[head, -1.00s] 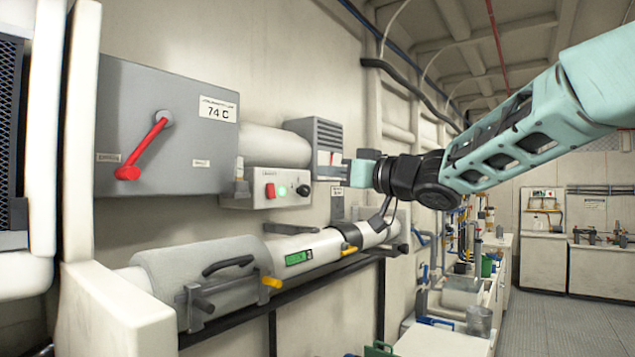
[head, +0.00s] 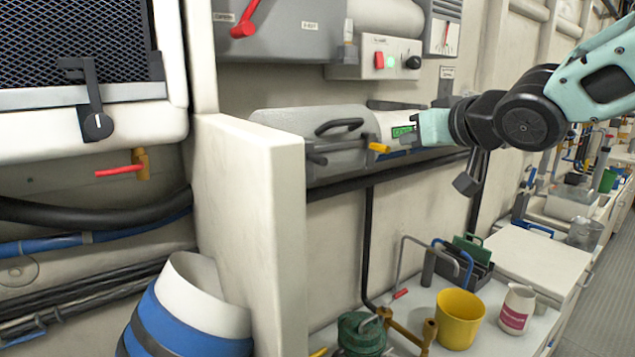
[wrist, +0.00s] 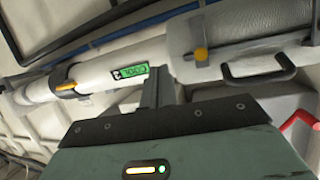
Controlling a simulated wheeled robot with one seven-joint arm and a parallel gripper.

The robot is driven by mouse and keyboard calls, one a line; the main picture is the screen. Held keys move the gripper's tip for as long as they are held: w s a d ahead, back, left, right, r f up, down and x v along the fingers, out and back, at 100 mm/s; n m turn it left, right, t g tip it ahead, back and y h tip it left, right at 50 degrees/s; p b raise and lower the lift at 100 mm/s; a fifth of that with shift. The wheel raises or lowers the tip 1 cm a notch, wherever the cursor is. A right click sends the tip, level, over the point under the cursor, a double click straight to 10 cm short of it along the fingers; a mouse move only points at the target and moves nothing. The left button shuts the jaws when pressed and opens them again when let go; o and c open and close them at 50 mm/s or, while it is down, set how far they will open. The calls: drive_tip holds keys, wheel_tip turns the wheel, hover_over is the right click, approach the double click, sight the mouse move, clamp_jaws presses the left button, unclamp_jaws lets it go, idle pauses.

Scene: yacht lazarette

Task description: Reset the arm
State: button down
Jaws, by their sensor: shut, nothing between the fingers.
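My arm reaches in from the right in the head view. My gripper (head: 418,128) is shut and empty, at the level of the white pipe housing (head: 368,124) with the green display (head: 403,131). It overlaps that housing in the picture; I cannot tell whether they touch. In the wrist view my gripper's dark fingers (wrist: 155,88) point toward the pipe, just right of the green display (wrist: 133,72). The grey padded cover (wrist: 225,38) with a black handle (wrist: 260,68) lies to the right there.
A grey box with a red lever (head: 244,22) and a switch panel (head: 375,60) are on the wall above. A white partition (head: 250,215) stands left. A yellow cup (head: 459,318), a pink-labelled jug (head: 517,309) and a green canister (head: 362,334) stand on the counter below.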

drive_tip(key=s+a+f+n+g+h+b, duration=0.3)
drive_tip(key=s+f+g, duration=0.4)
drive_tip(key=s+f, duration=1.1)
drive_tip(key=s+f+g+h, duration=0.1)
drive_tip(key=s+f+g, duration=0.5)
drive_tip(key=s, duration=0.8)
wheel_tip(320, 180, down, 2)
drive_tip(key=shift+s+f+n+h, duration=0.2)
drive_tip(key=shift+n+h, duration=0.1)
drive_tip(key=shift+n, duration=0.1)
